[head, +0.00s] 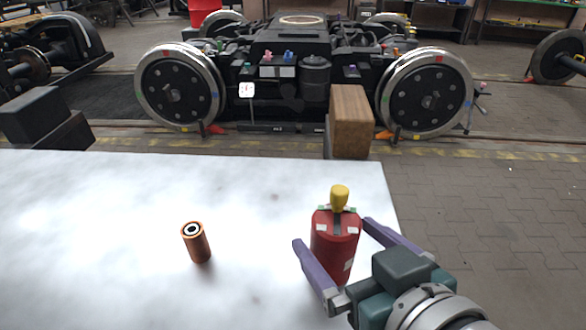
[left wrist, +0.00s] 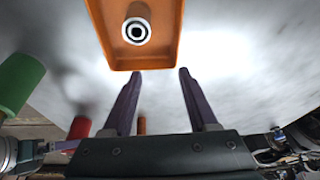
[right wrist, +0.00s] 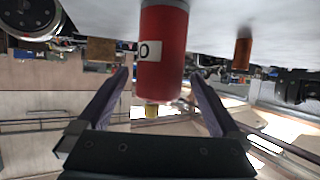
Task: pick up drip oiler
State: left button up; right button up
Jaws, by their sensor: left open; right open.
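I cannot tell for sure which object is the drip oiler; the red can (head: 335,245) with a yellow knob on top is a likely one. It stands upright on the white table. My right gripper (head: 333,232) is open, with one finger on each side of the can. In the right wrist view the can (right wrist: 162,50) shows between the open fingers, and I see no closed grip. My left gripper (left wrist: 160,74) is open and empty, near the edge of an orange tray (left wrist: 97,18) holding a round piece with a white and black ringed top (left wrist: 136,31).
A copper cylinder (head: 197,243) stands on the table (head: 90,215) left of the red can. A green cylinder (left wrist: 20,82) shows in the left wrist view. Much of the table's left part is clear. Behind it are a wooden block (head: 350,118) and a bogie (head: 300,55).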

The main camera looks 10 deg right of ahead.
jog(key=b+x, duration=0.1)
jog(key=x, duration=0.4)
jog(key=shift+w+f, duration=0.15)
jog(key=shift+f, duration=0.05)
jog(key=c, duration=1.5)
